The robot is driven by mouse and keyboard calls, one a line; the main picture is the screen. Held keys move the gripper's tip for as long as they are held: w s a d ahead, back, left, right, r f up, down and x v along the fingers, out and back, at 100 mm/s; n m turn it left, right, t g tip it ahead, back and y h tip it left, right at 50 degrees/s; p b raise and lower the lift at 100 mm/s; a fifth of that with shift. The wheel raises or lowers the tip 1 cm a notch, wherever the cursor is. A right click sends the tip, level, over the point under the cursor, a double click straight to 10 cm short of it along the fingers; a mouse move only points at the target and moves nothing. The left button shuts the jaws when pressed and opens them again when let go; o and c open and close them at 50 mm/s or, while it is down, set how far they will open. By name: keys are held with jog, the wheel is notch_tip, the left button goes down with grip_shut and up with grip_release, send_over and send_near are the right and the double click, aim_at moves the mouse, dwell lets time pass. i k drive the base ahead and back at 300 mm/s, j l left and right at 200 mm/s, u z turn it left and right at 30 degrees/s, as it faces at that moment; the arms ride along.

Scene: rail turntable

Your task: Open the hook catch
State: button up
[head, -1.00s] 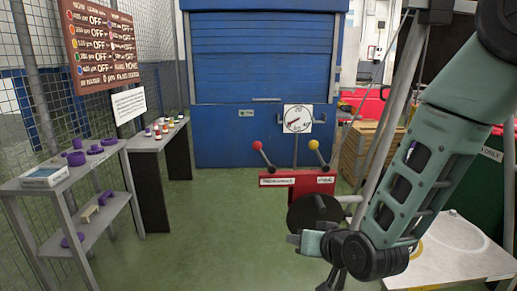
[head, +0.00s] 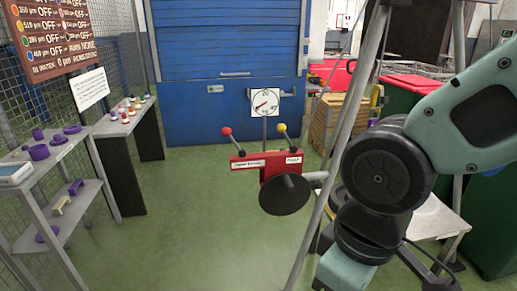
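I cannot make out a hook catch in the head view. A red lever stand (head: 268,165) is near the middle, with a red-knobbed lever (head: 227,131), a yellow-knobbed lever (head: 281,128) and a black round disc (head: 284,194) on its front. A white dial (head: 265,102) stands above it. My arm comes in from the right and bends down to the bottom edge, right of the stand. My gripper is cut off below the picture, so its fingers do not show.
A blue shutter (head: 226,60) closes the back. Grey shelves (head: 103,126) with small items line the mesh fence on the left. A grey pole (head: 337,150) slants up beside my arm. Wooden crates (head: 327,122) and a green bin (head: 487,225) are right. The green floor left of the stand is clear.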

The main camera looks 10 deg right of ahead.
aim_at(383, 99)
jog(key=z, duration=0.7)
